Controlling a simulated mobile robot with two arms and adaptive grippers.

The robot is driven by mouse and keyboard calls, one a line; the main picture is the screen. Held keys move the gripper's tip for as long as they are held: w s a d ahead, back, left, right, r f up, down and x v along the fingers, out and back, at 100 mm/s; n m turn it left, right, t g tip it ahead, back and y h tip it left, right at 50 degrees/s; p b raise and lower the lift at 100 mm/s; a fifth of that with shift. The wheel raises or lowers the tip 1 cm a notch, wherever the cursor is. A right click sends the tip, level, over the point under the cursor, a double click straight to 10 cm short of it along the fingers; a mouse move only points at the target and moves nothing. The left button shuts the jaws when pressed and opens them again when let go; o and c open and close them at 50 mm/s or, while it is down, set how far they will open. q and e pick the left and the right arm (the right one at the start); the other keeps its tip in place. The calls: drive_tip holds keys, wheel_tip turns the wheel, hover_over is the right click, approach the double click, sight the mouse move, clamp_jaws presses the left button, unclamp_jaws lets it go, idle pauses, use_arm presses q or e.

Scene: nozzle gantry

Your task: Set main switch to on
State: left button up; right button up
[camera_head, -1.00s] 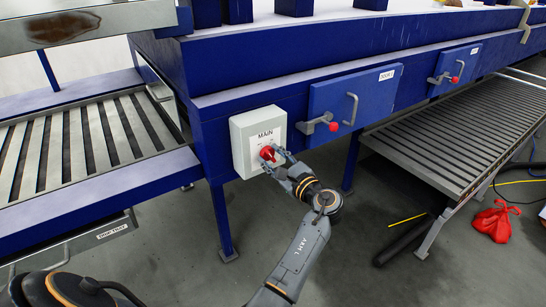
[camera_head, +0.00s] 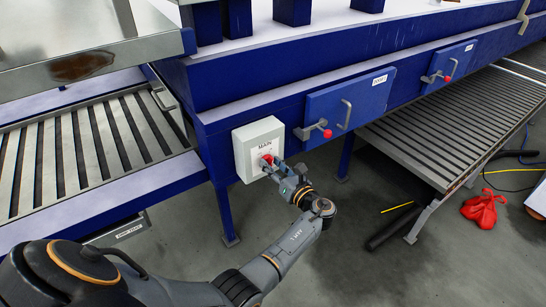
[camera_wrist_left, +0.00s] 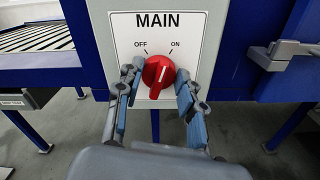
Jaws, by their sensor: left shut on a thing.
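The main switch is a red round knob (camera_wrist_left: 158,74) on a light grey box (camera_head: 239,152) marked MAIN, with OFF at upper left and ON at upper right. In the left wrist view, its white pointer line tilts a little right of straight up, between the two marks and leaning toward ON. My left gripper (camera_wrist_left: 157,92) has its blue-padded fingers on either side of the knob and is shut on it. In the head view my left gripper (camera_head: 273,168) reaches the knob from lower right and partly covers it. My right gripper is not in view.
The box is on a blue frame (camera_head: 228,212). To its right are blue doors (camera_head: 369,98) with a red-tipped latch (camera_head: 327,133) and handle. Slatted beds (camera_head: 445,120) stand at both sides. A red bag (camera_head: 482,210) and a black tube lie on the grey floor.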

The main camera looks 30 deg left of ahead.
use_arm(q)
drive_tip(key=shift+r+m+p, duration=0.15)
drive_tip(key=shift+m+p, duration=0.5)
drive_tip(key=shift+m, duration=0.25)
drive_tip(key=shift+m+p, duration=0.3)
drive_tip(key=o, duration=1.2)
drive_tip(key=shift+f, duration=0.2)
drive_tip(key=v, duration=0.7)
drive_tip(key=shift+d, duration=0.25)
